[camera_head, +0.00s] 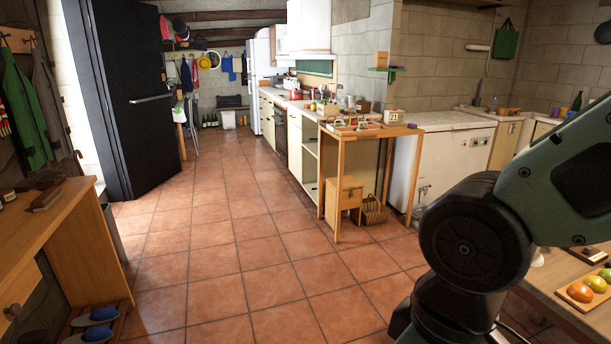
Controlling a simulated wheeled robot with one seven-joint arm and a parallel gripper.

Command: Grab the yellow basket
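A tan, woven-looking basket (374,211) stands on the floor under the wooden side table, beside a small wooden cabinet. It looks brownish rather than clearly yellow. A small round yellow thing (205,63) hangs on the far back wall; it is too small to tell what it is. I see no other thing that is plainly a yellow basket. My arm's dark and green links fill the lower right, but my gripper is out of view.
The tiled floor (235,235) is clear down the middle. A wooden desk (60,215) stands at left, with blue slippers (97,317) below. The side table (370,130) stands right of centre. A counter with a fruit tray (580,292) is at lower right.

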